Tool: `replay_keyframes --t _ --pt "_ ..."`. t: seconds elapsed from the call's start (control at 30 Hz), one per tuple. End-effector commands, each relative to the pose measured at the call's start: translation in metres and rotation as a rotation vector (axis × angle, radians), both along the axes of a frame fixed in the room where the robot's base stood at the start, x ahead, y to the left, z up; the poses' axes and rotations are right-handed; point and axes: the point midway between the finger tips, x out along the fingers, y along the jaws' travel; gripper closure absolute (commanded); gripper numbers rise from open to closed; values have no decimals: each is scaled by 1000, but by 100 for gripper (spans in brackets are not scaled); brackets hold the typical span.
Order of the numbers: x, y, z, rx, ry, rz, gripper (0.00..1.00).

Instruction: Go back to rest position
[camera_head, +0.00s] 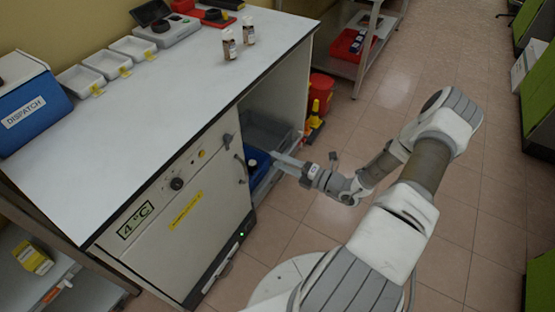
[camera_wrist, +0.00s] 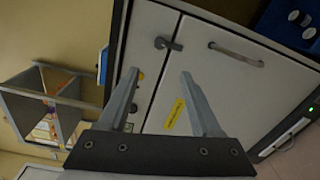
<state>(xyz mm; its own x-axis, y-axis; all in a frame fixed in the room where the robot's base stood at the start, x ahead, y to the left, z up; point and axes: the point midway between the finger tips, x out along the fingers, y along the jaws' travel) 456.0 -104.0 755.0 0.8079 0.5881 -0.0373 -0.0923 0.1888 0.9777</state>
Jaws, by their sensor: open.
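My gripper (camera_head: 284,161) is at the end of my outstretched arm, low in front of the bench, near the right edge of the 4 °C fridge (camera_head: 165,215). In the wrist view my gripper (camera_wrist: 157,95) has its two fingers apart, with nothing between them. Behind the fingers, the fridge front (camera_wrist: 235,85) shows tilted, with its handle (camera_wrist: 236,55), a latch and a yellow label (camera_wrist: 174,113). The fridge door looks shut.
The bench top (camera_head: 150,110) carries a blue DISPATCH box (camera_head: 30,105), white trays (camera_head: 106,65) and two small bottles (camera_head: 230,44).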

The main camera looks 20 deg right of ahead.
Motion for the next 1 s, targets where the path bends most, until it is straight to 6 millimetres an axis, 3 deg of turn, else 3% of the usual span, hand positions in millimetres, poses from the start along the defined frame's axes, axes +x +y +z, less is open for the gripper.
replay_keyframes --t 0.33,0.47,0.67,1.0 --pt "0 1 1 -4 -2 3 34" --pt "1 7 13 -64 -27 58 34" --pt "-4 36 59 -320 -148 298 34" --pt "-33 83 137 -802 -449 771 34"
